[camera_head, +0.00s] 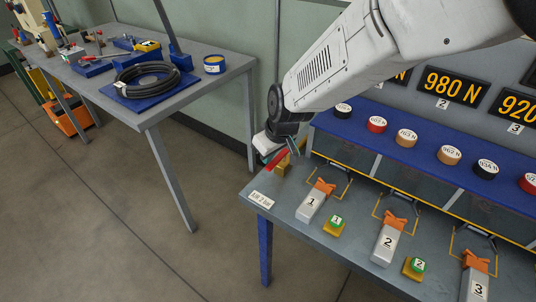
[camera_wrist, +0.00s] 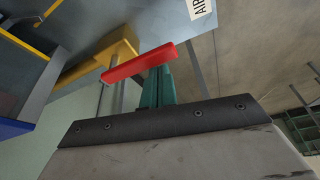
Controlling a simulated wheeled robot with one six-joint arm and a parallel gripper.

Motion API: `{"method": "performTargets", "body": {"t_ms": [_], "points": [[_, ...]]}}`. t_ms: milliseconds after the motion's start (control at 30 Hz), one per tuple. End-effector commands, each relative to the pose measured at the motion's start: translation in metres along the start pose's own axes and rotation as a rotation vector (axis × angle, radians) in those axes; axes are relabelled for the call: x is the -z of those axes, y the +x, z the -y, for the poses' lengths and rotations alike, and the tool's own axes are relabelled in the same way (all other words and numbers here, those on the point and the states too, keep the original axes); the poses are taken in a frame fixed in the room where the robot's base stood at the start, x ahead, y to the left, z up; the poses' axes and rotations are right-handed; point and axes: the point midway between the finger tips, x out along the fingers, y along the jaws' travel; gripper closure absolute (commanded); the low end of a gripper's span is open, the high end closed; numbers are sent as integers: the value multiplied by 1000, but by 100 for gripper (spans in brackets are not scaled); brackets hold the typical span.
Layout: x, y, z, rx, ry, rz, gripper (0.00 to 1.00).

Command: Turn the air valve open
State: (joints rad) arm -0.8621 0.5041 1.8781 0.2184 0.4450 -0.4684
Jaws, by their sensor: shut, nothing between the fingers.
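The air valve has a red lever (camera_head: 276,159) on a yellow body (camera_head: 284,168), at the left end of the grey bench beside an air label. In the wrist view the red lever (camera_wrist: 139,62) lies slanted across the picture, in front of the yellow body (camera_wrist: 108,52). My gripper (camera_head: 294,148) is shut and empty, right beside the lever. Its teal fingers (camera_wrist: 157,88) reach up to the lever in the wrist view, and the lever hides their tips. I cannot tell whether they touch it.
The bench (camera_head: 285,208) carries numbered grey blocks with orange tops, green buttons and a blue shelf (camera_head: 345,128) of weights at the back. An air label (camera_head: 262,200) lies near its left edge. A second table (camera_head: 205,85) with a coiled black hose stands left, with open floor between.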

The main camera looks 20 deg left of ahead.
Motion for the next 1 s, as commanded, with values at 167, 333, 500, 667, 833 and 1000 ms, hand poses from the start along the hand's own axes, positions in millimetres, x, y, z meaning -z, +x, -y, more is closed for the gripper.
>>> {"method": "performTargets", "body": {"t_ms": [167,333,500,667,833,1000], "points": [[15,6,0,-2,6,-1,100],[31,-6,-3,-7,16,-5,100],[29,-42,-6,-7,17,-3,100],[29,-71,-8,-7,16,-3,100],[29,-86,-9,-7,16,-1,100],[28,-90,-9,-6,18,1,100]]}}
